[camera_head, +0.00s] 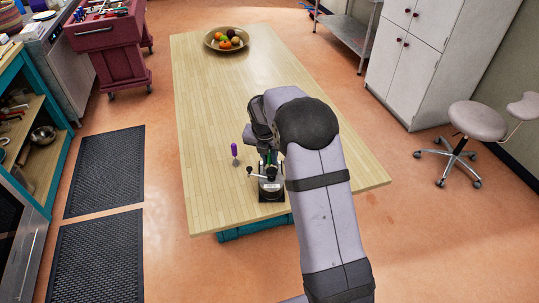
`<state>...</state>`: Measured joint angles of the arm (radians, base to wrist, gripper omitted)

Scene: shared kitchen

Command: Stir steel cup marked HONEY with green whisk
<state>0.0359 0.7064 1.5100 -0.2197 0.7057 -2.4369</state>
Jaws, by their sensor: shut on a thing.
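My gripper (268,168) is low over the near end of the wooden table, partly hidden by my own arm. It is shut on a thin green item, the green whisk (269,158), of which only a small upright part shows. Right below the gripper is a small shiny steel vessel (270,185) on a dark base. I cannot read any HONEY marking at this size. I cannot tell whether the whisk's lower end is inside the vessel or above it.
A purple-handled utensil (235,151) stands just left of the gripper. A fruit bowl (212,44) sits at the table's far end. The table (212,105) is otherwise largely clear. A red cart (108,40) and a grey stool (476,120) stand away from the table.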

